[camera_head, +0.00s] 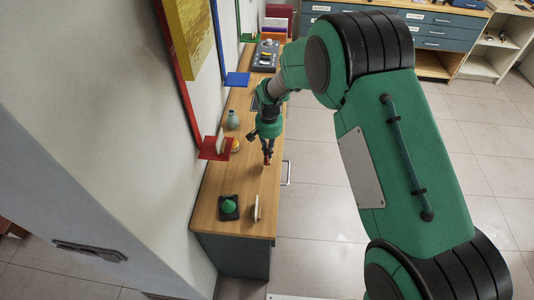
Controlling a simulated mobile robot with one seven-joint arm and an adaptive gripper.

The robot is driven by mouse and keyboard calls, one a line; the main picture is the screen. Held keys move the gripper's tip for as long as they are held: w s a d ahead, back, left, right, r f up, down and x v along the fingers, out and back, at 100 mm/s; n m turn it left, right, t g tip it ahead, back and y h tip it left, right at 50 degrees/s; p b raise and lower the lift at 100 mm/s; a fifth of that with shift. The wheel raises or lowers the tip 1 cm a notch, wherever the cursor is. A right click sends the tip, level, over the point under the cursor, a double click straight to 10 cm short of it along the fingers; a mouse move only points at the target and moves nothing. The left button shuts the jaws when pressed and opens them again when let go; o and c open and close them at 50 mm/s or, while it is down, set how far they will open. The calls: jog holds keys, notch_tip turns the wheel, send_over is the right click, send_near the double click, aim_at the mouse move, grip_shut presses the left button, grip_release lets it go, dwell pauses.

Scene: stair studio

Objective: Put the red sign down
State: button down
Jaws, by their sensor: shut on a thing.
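My gripper (267,150) is above the wooden counter (215,185), near its right edge, pointing down. It is shut on a small reddish thing (267,161), seen almost edge-on, which seems to be the red sign. Its face and any lettering cannot be made out. I cannot tell whether its lower end touches the counter.
A green cone-shaped thing on a dark base (229,209) and an upright pale disc (257,208) stand at the counter's near end. A grey-blue vase (233,120), a yellow thing (236,145) and a red wall ledge (216,150) are left of the gripper. Bare counter lies between.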

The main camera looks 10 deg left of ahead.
jog(key=shift+w+a, duration=0.25)
jog(key=shift+w, duration=0.5)
jog(key=shift+w+a+f, duration=0.1)
jog(key=shift+w, duration=0.1)
jog(key=shift+w+a+f, duration=0.1)
jog(key=shift+w+f, duration=0.1)
jog(key=shift+f, duration=0.05)
jog(key=shift+f+b, duration=0.6)
jog(key=shift+f, duration=0.9)
jog(key=shift+f, duration=0.15)
jog(key=c, duration=1.8)
grip_release()
jog(key=shift+c, duration=0.2)
